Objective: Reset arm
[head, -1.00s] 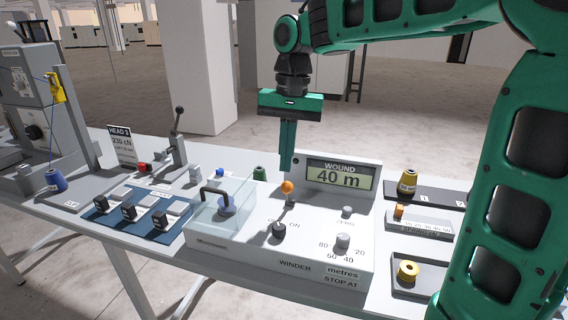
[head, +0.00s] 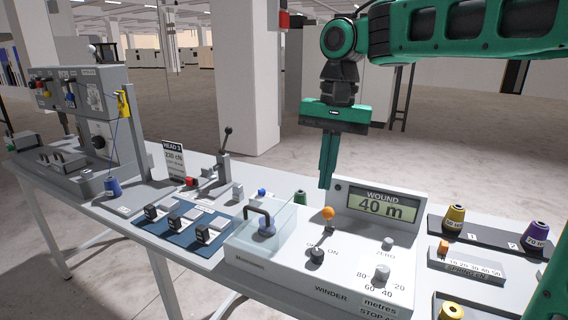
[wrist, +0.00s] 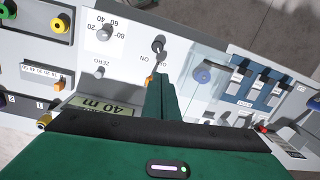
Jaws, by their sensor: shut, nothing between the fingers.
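My gripper (head: 327,187) is shut and empty, pointing down above the back of the winder (head: 285,270). In the head view its fingertips are just above the orange knob (head: 328,213), near the left edge of the display (head: 382,206) reading "WOUND 40 m". In the wrist view my gripper (wrist: 160,80) points across the winder panel, and the display is partly covered by the gripper body. I cannot tell whether the fingers touch the knob.
A clear box with a black handle (head: 258,216) covers a blue spool at the winder's left. Black clips (head: 174,221) sit on a blue mat further left. A lever (head: 225,140) stands behind. Yellow and purple (head: 536,235) cones stand at right. The air above the bench is clear.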

